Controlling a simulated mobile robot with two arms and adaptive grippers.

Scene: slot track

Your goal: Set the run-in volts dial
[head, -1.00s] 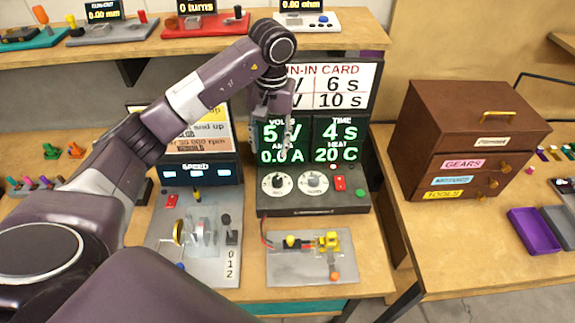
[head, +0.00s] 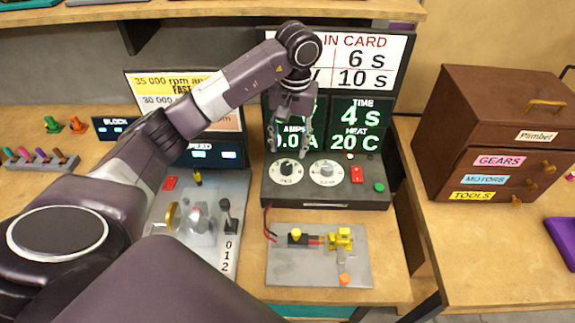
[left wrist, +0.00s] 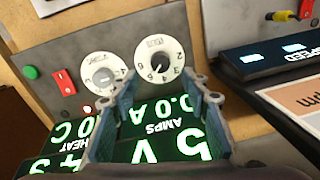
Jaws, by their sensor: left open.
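The volts dial (head: 286,171) is a round white dial with a black knob, the left one of two on the dark power supply panel. It also shows in the left wrist view (left wrist: 160,60), where its digits appear upside down. My left gripper (head: 289,152) is open and empty, just above this dial and in front of the readouts. In the left wrist view its fingertips (left wrist: 165,82) are spread on either side below the dial, apart from the knob. The volts readout (left wrist: 172,147) shows 5 V; the amps readout (left wrist: 165,112) shows 0.0 A. My right gripper is not seen.
The second dial (head: 326,171), a red switch (head: 357,174) and a green button (head: 379,187) sit to the right. The run-in card (head: 370,62) is partly hidden by my arm. A motor plate (head: 350,274) lies in front; a wooden cabinet (head: 440,130) stands right.

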